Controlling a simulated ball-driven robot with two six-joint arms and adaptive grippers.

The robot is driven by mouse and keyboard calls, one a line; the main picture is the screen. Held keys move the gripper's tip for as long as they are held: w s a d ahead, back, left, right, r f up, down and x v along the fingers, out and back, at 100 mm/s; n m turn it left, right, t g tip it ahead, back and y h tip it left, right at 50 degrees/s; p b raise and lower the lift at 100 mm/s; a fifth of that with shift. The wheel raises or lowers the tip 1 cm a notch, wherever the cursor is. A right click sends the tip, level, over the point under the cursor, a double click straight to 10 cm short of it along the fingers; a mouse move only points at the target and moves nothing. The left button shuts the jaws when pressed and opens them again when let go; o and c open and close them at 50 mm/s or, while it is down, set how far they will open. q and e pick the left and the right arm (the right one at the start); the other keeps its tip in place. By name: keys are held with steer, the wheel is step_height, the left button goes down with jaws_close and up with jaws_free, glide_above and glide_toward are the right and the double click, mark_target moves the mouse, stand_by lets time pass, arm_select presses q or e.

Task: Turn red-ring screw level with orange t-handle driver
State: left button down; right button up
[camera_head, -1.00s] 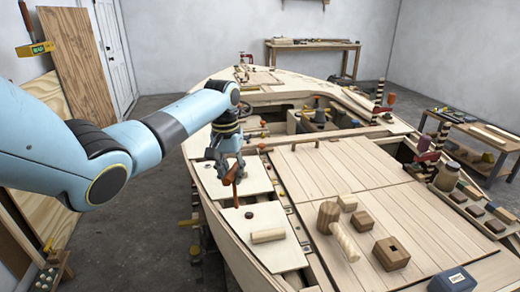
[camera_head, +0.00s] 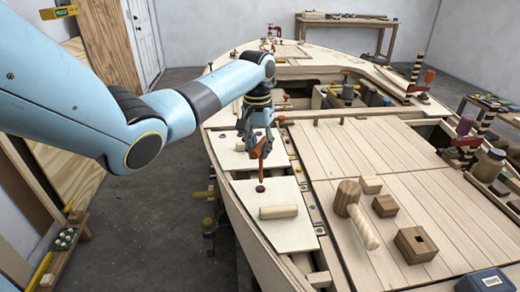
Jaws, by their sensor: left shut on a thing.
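My left gripper (camera_head: 257,140) comes in from the left and is shut on the orange t-handle driver (camera_head: 262,150). The driver points down, and its shaft ends at or just above a dark round screw head (camera_head: 260,189) on the pale deck panel (camera_head: 285,235). I cannot tell whether the tip touches the screw. The screw's red ring is too small to make out clearly. The gripper fingers hide part of the handle. My right gripper is not in view.
A wooden cylinder (camera_head: 279,212) lies on the same panel near the screw. A mallet (camera_head: 347,195) and wooden blocks (camera_head: 415,244) lie on the planked deck to the right. A blue box (camera_head: 487,281) is at the lower right.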

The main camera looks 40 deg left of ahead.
arm_select(q)
steer(key=shift+f+b, duration=0.35)
steer(key=shift+f, duration=0.2)
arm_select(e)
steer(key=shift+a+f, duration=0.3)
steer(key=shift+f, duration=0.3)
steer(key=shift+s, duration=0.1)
